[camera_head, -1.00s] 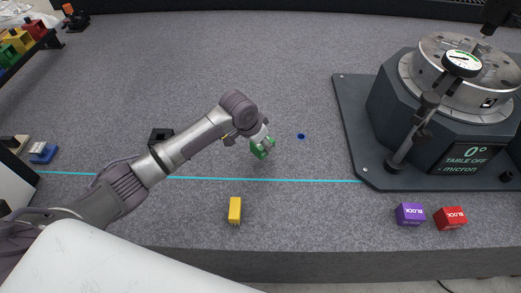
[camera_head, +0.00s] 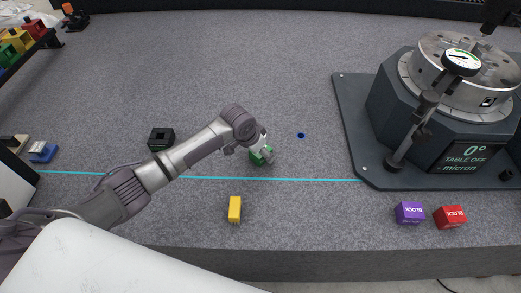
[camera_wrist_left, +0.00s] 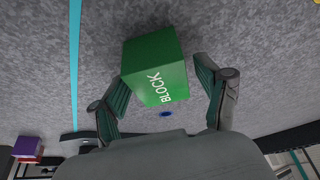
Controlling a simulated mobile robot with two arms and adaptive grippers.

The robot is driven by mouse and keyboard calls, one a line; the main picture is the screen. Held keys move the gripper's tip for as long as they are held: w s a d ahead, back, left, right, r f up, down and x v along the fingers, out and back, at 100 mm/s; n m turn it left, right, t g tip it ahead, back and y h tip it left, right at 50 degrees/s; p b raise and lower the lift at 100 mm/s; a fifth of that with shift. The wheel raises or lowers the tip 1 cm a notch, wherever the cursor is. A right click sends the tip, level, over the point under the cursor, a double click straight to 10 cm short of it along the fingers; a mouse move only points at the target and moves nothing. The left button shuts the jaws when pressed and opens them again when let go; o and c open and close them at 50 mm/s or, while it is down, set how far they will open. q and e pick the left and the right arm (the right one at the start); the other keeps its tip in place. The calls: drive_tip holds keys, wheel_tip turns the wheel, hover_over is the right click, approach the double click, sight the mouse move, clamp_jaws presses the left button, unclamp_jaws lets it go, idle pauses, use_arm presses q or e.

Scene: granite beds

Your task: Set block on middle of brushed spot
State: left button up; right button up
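A green block (camera_head: 259,157) marked BLOCK is on the granite bed, partly hidden by my left gripper (camera_head: 264,150) in the head view. In the left wrist view the block (camera_wrist_left: 156,68) appears between and just beyond the fingertips of my left gripper (camera_wrist_left: 163,75). The fingers are spread, with a visible gap at the right finger; contact at the left finger is unclear. A small dark blue spot (camera_head: 301,135) lies on the bed, apart from the block, up and to its right. It also shows in the left wrist view (camera_wrist_left: 166,114). My right gripper is not in view.
A yellow block (camera_head: 235,208), a purple block (camera_head: 409,213) and a red block (camera_head: 450,217) are near the front edge. A black square object (camera_head: 160,138) lies left. A cyan line (camera_head: 320,181) crosses the bed. The rotary table base (camera_head: 352,130) stands right.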

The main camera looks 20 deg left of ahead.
use_arm(q)
drive_tip(key=shift+r, duration=0.3)
drive_tip(key=v, duration=1.1)
drive_tip(key=shift+s+r+p, duration=0.2)
drive_tip(key=shift+r+p, duration=0.1)
drive_tip(key=shift+p, duration=0.15)
